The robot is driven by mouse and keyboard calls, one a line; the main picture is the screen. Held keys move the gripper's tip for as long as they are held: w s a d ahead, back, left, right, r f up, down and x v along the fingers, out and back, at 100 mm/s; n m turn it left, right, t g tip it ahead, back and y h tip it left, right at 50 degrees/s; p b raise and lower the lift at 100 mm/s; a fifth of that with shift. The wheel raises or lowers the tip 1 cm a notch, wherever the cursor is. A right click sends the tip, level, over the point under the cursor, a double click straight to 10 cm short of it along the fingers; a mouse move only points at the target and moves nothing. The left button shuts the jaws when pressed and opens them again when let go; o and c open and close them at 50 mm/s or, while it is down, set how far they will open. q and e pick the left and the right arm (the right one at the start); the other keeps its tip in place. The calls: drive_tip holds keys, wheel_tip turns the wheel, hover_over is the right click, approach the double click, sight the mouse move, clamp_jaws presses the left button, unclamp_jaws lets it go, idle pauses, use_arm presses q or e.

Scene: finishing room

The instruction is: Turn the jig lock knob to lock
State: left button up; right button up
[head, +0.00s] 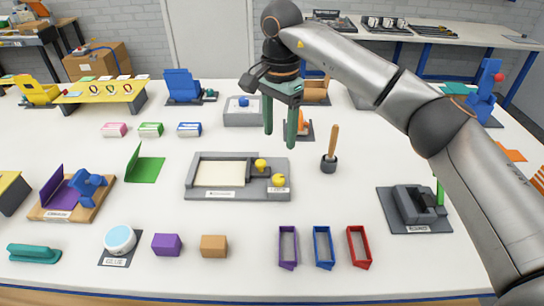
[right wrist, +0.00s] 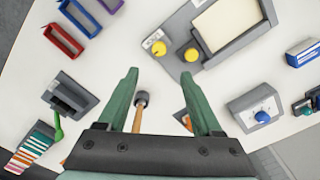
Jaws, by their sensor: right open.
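The grey jig (head: 188,187) lies mid-table in the head view, with a pale panel (head: 220,174) in its recess. Two yellow knobs are on its right side: a front one (head: 279,181) beside a small label, and a rear one (head: 260,164). The right wrist view shows the labelled knob (right wrist: 159,48) and the other knob (right wrist: 191,55) beyond my fingertips. My right gripper (head: 280,140) is open and empty, pointing down above the table behind the jig; its spread fingers also show in the right wrist view (right wrist: 159,74). My left gripper is out of view.
A wooden-handled tool stands in a dark holder (head: 329,166) right of the jig. A grey box with a blue knob (head: 243,112) stands behind. Purple, blue and red trays (head: 323,247) lie in front, and a grey block station (head: 416,210) at right.

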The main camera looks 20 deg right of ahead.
sight(279, 177)
wheel_tip(279, 177, down, 12)
drive_tip(key=shift+s+f+p, duration=0.15)
drive_tip(key=shift+p, duration=0.55)
clamp_jaws()
idle(0.4)
